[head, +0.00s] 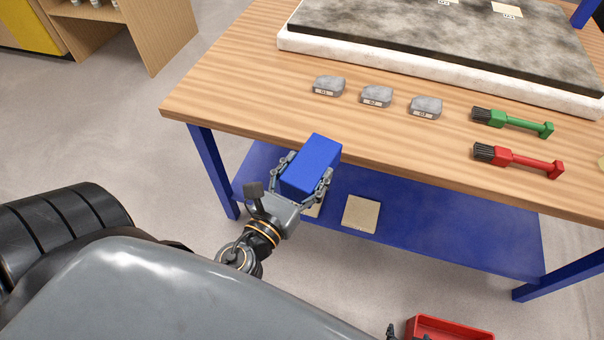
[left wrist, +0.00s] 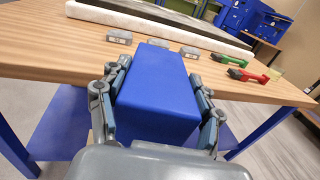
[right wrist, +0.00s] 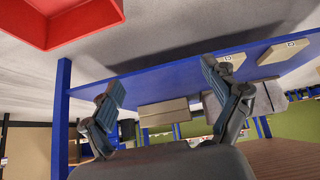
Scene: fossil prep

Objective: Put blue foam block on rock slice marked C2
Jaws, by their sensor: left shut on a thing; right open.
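The blue foam block (head: 312,165) is gripped by my left gripper (head: 303,175), whose fingers press on both its sides. It is at the table's near edge in the head view, its far end overlapping the tabletop. It also fills the middle of the left wrist view (left wrist: 158,90). Three grey rock pieces with small labels, left (head: 329,86), middle (head: 376,96) and right (head: 426,107), lie in a row on the table beyond the block. My right gripper (right wrist: 162,80) is open and empty.
A green brush (head: 513,122) and a red brush (head: 518,160) lie right of the rocks. A large dark slab (head: 450,40) with pale tags lies behind them. The blue lower shelf (head: 430,233) holds a tan slab (head: 361,214). A red bin (head: 450,328) is at the bottom.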

